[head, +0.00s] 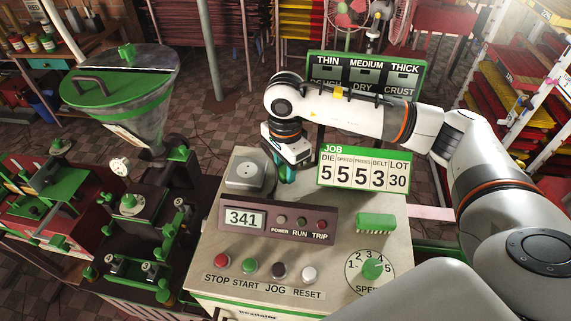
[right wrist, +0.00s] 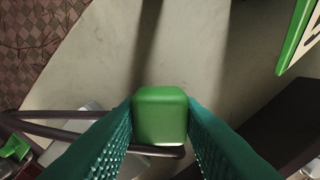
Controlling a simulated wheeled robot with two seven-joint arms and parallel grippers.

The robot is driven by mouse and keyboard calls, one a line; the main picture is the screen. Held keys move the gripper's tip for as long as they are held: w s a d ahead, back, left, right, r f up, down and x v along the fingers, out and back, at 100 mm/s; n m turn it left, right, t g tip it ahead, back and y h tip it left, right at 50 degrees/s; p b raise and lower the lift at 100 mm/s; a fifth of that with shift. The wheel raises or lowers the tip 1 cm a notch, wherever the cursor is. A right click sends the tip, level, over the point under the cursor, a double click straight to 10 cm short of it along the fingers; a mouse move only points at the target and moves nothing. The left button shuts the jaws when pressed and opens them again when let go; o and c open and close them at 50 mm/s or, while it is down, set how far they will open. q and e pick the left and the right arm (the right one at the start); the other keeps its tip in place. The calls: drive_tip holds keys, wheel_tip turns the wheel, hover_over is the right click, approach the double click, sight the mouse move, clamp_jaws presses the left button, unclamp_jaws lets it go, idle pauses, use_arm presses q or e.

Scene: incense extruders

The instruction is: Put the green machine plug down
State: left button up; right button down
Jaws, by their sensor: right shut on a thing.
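The green machine plug (right wrist: 160,115) is a rounded green block between the teal fingers of my right gripper (right wrist: 160,125) in the right wrist view. In the head view my right gripper (head: 287,172) points down above the cream console top (head: 215,215), between the grey socket box and the job sign; the plug is hidden there. I cannot tell whether the plug touches the console. The grey socket box (head: 244,175), with a round outlet, sits at the console's back left, just left of the gripper. My left gripper is out of view.
The green-framed job sign (head: 362,168) stands close right of the gripper. A dark panel (head: 278,222) with a display and lamps is in front. A green brush-like block (head: 375,222) lies at right. Coloured buttons (head: 250,267) and a speed dial (head: 371,269) line the front.

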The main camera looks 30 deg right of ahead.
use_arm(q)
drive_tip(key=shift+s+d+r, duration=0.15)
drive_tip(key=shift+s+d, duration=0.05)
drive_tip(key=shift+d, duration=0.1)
use_arm(e)
drive_tip(key=shift+f, duration=0.4)
drive_tip(key=shift+f+b, duration=0.6)
drive_tip(key=shift+b, duration=0.25)
drive_tip(key=c, duration=1)
unclamp_jaws()
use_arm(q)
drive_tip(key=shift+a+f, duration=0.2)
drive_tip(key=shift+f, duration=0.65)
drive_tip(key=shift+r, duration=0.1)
use_arm(e)
drive_tip(key=shift+r, duration=0.1)
